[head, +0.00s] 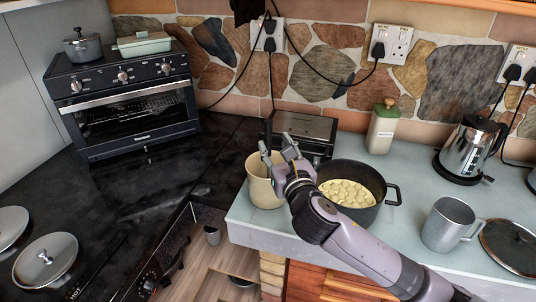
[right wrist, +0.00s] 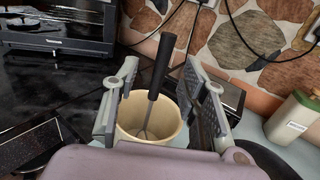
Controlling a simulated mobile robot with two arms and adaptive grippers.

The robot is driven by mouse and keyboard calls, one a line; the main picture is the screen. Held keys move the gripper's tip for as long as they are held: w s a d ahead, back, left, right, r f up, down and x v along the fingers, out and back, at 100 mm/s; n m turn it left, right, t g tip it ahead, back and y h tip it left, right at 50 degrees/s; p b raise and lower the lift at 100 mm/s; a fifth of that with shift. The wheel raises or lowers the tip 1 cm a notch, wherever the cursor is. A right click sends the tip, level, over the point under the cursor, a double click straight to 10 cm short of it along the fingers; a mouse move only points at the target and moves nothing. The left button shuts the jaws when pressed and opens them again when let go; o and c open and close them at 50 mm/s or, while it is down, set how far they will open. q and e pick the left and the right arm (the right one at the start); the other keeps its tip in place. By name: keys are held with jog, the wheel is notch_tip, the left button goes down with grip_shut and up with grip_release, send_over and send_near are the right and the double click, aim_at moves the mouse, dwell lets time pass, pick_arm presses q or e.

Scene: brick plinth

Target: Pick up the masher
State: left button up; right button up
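The masher (right wrist: 161,64) has a black handle and thin metal wires at its lower end. In the right wrist view it stands tilted in a cream pot (right wrist: 132,134), handle up and leaning right. The pot also shows in the head view (head: 259,192), at the counter's left corner. My right gripper (head: 277,149) is over the pot's rim. In the right wrist view its fingers (right wrist: 160,78) are spread wide, with the masher's handle visible between them and a gap on each side. I cannot make out the masher in the head view. My left gripper is not in view.
A dark cooking pot (head: 380,212) with pale pieces stands right of the cream pot, close to my right arm. A dark toaster-like box (head: 305,127) is behind. A metal mug (head: 450,226), kettle (head: 468,150) and green-lidded canister (head: 382,130) stand farther right. A toaster oven (head: 135,110) is left.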

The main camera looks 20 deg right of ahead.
aim_at(269, 131)
jog(key=w, duration=0.4)
jog(key=w+p, duration=0.1)
jog(key=w, duration=0.1)
jog(key=w+p, duration=0.1)
jog(key=shift+w+d, duration=0.35)
jog(key=shift+w+f, duration=0.1)
jog(key=shift+w, duration=0.25)
grip_shut()
